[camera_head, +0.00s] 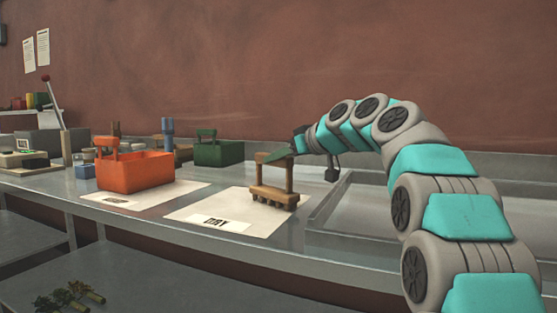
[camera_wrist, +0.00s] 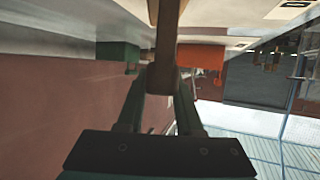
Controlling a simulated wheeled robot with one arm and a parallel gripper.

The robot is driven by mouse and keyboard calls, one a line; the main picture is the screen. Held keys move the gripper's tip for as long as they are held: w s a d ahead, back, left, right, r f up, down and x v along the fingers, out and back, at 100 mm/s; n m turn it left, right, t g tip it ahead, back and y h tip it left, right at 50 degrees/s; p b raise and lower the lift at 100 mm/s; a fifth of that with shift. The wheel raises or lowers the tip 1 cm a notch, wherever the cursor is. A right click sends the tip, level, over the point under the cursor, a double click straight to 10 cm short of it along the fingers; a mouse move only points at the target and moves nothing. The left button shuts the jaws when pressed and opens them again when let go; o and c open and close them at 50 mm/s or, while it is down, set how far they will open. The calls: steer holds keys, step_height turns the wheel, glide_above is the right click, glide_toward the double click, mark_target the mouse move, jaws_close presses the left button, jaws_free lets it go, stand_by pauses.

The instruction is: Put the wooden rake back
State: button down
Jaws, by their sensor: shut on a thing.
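The wooden rake (camera_head: 273,196) is upright, its toothed head low over the right-hand white sheet (camera_head: 190,212), which has a dark-lettered label. I cannot tell whether the teeth touch the sheet. My gripper (camera_head: 280,156) comes from the right and is shut on the rake's upper bar. In the wrist view the rake's wooden bar (camera_wrist: 166,50) runs between the two dark green fingers of my gripper (camera_wrist: 161,84). The fingers partly hide the bar's end.
An orange box (camera_head: 137,171) stands on another labelled sheet to the left. A green box (camera_head: 218,153) and blue tool (camera_head: 168,130) stand behind. A sunken metal basin (camera_head: 375,215) lies to the right, beneath my arm. A lever device (camera_head: 58,115) is at far left.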

steer(key=c, duration=0.6)
jaws_free()
steer(key=b+v, duration=0.1)
steer(key=v, duration=1.1)
steer(key=shift+r+b, duration=0.1)
steer(key=shift+b, duration=0.2)
